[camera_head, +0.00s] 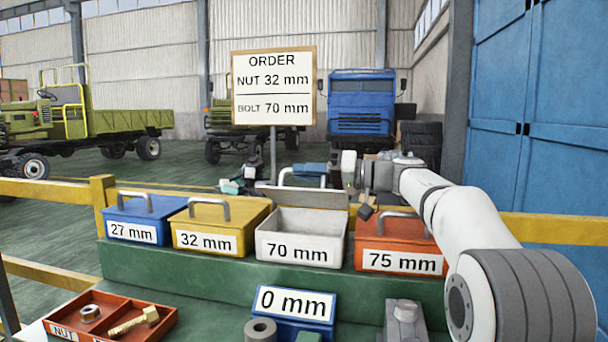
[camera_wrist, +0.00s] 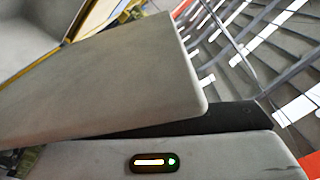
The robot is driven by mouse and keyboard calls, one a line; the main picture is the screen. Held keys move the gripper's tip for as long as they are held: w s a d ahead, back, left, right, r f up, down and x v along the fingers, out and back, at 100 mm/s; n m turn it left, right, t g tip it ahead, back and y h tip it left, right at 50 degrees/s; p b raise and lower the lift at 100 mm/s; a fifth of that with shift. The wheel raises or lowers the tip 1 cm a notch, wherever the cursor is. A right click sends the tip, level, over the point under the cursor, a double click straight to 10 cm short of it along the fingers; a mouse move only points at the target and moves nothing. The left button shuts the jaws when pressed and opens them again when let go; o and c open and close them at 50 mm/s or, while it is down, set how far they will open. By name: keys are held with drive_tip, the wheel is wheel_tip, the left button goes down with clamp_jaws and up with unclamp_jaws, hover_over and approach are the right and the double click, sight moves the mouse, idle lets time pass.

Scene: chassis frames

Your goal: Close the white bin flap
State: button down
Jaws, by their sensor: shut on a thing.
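The white bin (camera_head: 299,240), labelled 70 mm, stands third in the row on the green bench. Its inside is visible. Its flap (camera_head: 300,198) stands raised at the bin's back edge, with a grey arched handle (camera_head: 284,175) on top. My gripper (camera_head: 332,172) is at the right end of that handle, above and behind the bin, and is shut on it. The fingertips are small and partly hidden in the head view. The wrist view shows close grey surfaces and a small green light; the handle cannot be made out there.
Closed blue (camera_head: 140,217), yellow (camera_head: 218,224) and orange (camera_head: 398,243) bins share the row; my arm passes over the orange one. In front are a red tray (camera_head: 160,328) with a nut and a bolt, and a blue 0 mm block (camera_head: 294,305). An order sign (camera_head: 273,87) stands behind.

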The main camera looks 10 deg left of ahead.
drive_tip(key=c, duration=1.5)
unclamp_jaws()
drive_tip(key=shift+o, duration=0.2)
wheel_tip(320, 180, up, 10)
drive_tip(key=p, duration=0.3)
drive_tip(key=shift+p, duration=0.4)
